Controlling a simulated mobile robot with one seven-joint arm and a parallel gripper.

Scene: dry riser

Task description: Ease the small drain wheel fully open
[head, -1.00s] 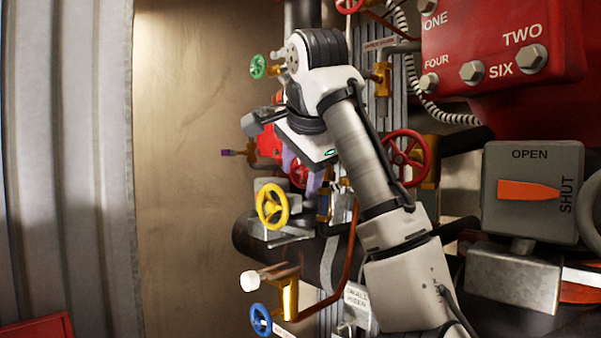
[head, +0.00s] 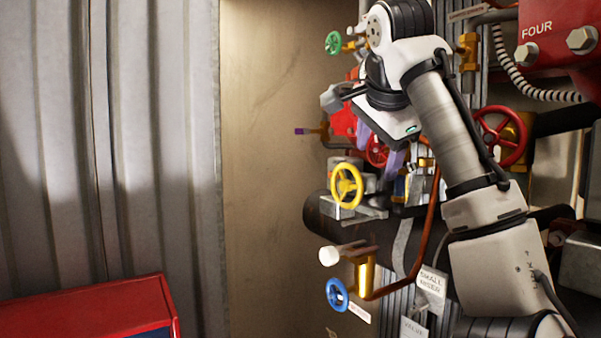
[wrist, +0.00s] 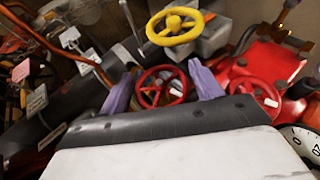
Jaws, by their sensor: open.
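My gripper (wrist: 162,72) is open, its two purple fingers apart. In the wrist view a small red wheel (wrist: 150,98) shows between the fingers, and I cannot tell if they touch it. In the head view a small red wheel (head: 377,152) is partly hidden behind my gripper (head: 380,150). No readable label marks either one as the drain wheel. A blue wheel (head: 337,294) with a small tag sits lower down, its writing too small to read. How far any wheel is turned cannot be told.
A yellow wheel (head: 346,186) stands close by, also in the wrist view (wrist: 174,26). Another red wheel (wrist: 254,96) and a white gauge (wrist: 306,142) lie to the right there. A green wheel (head: 333,43) is higher up. A red box (head: 90,315) stands at lower left.

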